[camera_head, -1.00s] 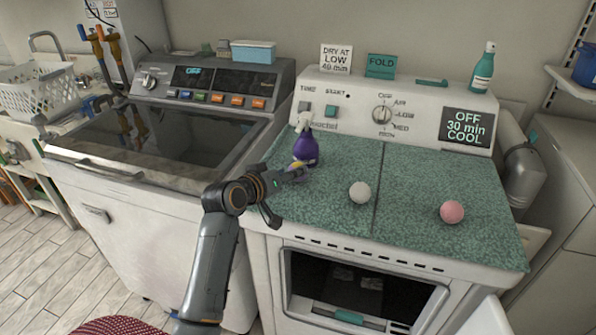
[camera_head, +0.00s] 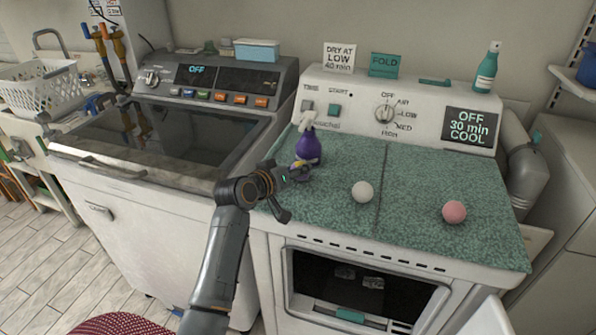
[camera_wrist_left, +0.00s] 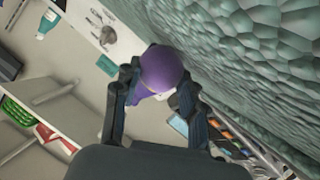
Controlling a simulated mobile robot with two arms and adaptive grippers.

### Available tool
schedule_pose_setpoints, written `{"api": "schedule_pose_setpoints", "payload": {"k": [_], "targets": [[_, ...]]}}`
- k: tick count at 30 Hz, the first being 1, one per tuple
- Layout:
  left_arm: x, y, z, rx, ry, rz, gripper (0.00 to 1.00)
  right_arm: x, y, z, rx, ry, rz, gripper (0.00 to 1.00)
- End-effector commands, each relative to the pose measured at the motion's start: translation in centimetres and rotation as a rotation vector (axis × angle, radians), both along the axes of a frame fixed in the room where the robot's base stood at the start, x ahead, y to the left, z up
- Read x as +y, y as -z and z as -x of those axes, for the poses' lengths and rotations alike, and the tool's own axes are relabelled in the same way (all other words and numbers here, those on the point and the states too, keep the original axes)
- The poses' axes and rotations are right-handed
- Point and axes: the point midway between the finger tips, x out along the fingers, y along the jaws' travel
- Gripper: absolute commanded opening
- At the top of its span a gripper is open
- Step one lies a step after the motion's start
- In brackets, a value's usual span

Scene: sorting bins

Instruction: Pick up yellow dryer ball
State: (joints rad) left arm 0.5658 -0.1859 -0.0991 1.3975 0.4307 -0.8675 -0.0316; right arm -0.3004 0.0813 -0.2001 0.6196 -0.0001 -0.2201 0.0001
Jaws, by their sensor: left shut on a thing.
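My left gripper (camera_head: 301,176) is at the left part of the dryer's green speckled top and is shut on a round purple ball. The purple ball (camera_wrist_left: 162,68) shows between the two fingertips in the left wrist view; in the head view the gripper mostly hides it. A small yellow patch (camera_head: 298,163) shows just by the fingertips; I cannot tell what it belongs to. No whole yellow ball is visible. A white ball (camera_head: 362,192) and a pink ball (camera_head: 454,212) lie on the dryer top to the right. My right gripper is not in view.
A purple spray bottle (camera_head: 308,146) stands upright right behind my gripper. The dryer's control panel (camera_head: 400,115) rises at the back, with a teal bottle (camera_head: 486,68) on it. The washer (camera_head: 160,135) is to the left. The dryer top's right half is mostly clear.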

Motion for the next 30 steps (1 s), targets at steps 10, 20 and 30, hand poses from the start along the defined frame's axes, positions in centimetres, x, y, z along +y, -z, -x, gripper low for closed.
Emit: {"api": "schedule_pose_setpoints", "payload": {"k": [10,20,30], "targets": [[0.0,-3.3,0.0,-0.006,0.002,-0.002,0.15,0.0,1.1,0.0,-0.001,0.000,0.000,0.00],[0.5,-9.6,6.5,-0.005,0.000,-0.001,0.15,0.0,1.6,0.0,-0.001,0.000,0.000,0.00],[0.9,-12.4,12.6,-0.003,0.001,-0.001,0.15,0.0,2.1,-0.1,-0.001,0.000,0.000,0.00]]}}
